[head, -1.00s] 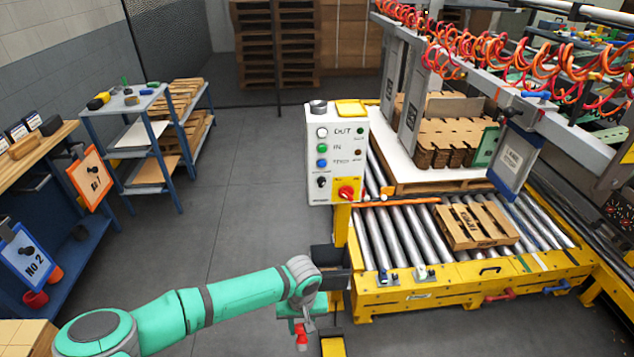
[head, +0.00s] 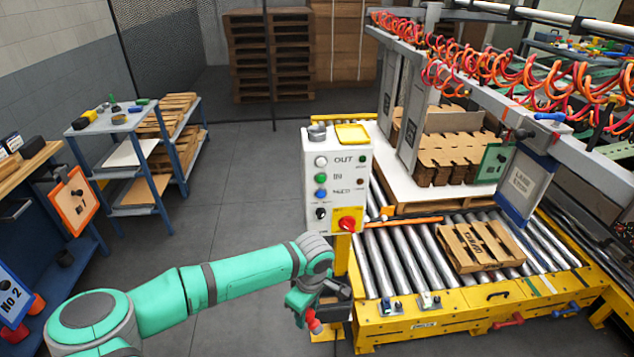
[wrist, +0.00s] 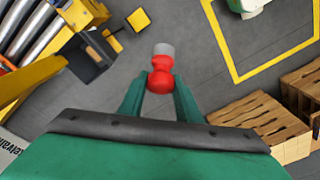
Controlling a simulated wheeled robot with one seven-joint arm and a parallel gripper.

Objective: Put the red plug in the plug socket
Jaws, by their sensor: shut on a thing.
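My gripper (wrist: 160,95) is shut on the red plug (wrist: 160,80), which shows between its fingers in the wrist view with a grey end pointing away. In the head view the red plug (head: 315,325) hangs below my wrist, near the front left corner of the yellow conveyor. The plug is in the air, apart from other things. A dark box-like holder (head: 338,290) on a yellow post stands just beside my gripper; it also shows at the upper left of the wrist view (wrist: 85,58). I cannot tell whether it is the plug socket.
The control box (head: 337,185) with coloured buttons and a red knob stands beyond my arm. The roller conveyor (head: 420,328) with a small pallet (head: 482,246) is at the right. Shelves (head: 118,128) are at the left. The floor between is clear.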

